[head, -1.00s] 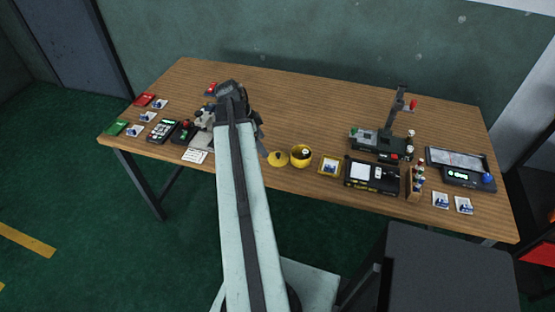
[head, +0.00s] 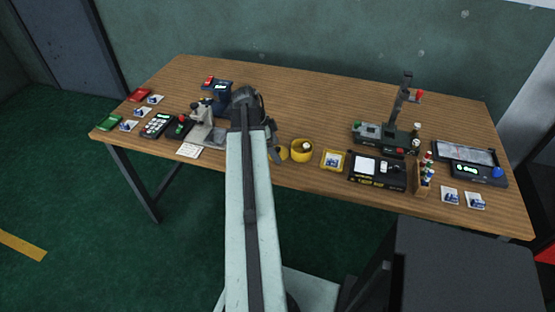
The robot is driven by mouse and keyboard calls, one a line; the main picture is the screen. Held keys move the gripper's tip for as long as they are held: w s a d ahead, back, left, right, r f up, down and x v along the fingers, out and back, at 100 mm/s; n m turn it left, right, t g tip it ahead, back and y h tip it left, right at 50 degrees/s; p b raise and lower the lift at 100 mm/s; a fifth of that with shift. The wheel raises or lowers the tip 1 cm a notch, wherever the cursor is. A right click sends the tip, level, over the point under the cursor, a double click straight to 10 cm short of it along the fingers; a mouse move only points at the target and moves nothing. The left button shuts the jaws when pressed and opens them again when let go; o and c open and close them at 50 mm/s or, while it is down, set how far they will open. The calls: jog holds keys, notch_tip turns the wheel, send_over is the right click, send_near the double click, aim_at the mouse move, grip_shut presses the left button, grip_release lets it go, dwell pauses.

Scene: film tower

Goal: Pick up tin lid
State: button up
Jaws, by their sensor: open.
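The tin lid (head: 284,153) is a small yellow disc near the front edge of the wooden table, partly hidden behind my gripper. A round yellow tin (head: 302,151) stands just right of it, with something pale inside. My gripper (head: 275,152) is open, at the left side of the lid in the picture. Part of the gripper is hidden by my arm. I cannot tell whether the fingers touch the lid.
A grey microscope-like device (head: 206,123) and a dark blue device (head: 217,95) stand left of my arm. The table's (head: 320,108) back middle is clear.

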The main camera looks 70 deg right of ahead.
jog(key=shift+a, duration=0.1)
jog(key=c, duration=1.6)
jog(key=shift+o, duration=0.2)
jog(key=shift+r, duration=0.15)
jog(key=shift+r+p, duration=0.3)
jog(key=shift+p, duration=0.25)
grip_shut()
notch_tip(320, 180, up, 9)
jog(key=p, duration=0.9)
